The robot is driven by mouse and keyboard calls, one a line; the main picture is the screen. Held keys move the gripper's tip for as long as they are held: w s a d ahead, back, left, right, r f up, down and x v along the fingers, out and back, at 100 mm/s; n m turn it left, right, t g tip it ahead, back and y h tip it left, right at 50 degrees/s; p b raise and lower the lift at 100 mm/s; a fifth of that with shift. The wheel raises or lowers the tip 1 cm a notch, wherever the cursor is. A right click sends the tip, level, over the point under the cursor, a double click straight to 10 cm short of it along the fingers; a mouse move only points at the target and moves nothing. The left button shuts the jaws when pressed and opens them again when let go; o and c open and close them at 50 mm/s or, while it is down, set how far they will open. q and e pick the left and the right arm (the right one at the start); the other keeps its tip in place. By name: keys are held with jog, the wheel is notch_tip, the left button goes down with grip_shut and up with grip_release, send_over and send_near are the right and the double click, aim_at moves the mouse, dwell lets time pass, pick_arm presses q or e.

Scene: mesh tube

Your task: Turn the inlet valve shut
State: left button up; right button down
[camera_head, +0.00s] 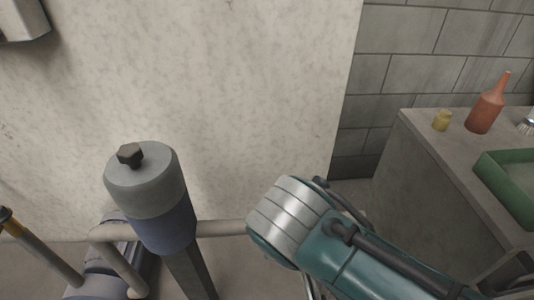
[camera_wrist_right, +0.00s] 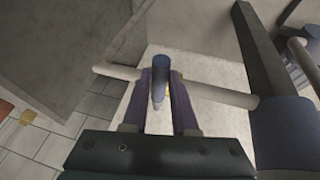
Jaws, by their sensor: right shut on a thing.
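The inlet valve's blue handle (camera_wrist_right: 158,92) shows in the right wrist view, in front of a pale pipe (camera_wrist_right: 220,92). My right gripper (camera_wrist_right: 161,76) has one finger on each side of the handle and is shut on it. In the head view my right arm comes in from the lower right and hides the gripper and the valve. The grey and blue housing (camera_head: 150,195) with a dark hex knob (camera_head: 130,155) stands left of the arm, and the pipe (camera_head: 222,228) runs behind it. My left gripper is in neither view.
A counter (camera_head: 416,150) at the right holds a red-brown bottle (camera_head: 486,105), a small yellow jar (camera_head: 442,120) and a green tray (camera_head: 490,168). A rod with a yellow band (camera_head: 38,245) leans at the lower left. A plain wall is behind the pipe.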

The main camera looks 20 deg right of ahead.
jog(key=c, duration=0.7)
grip_release()
jog(key=p+v, duration=0.5)
jog(key=v, duration=0.5)
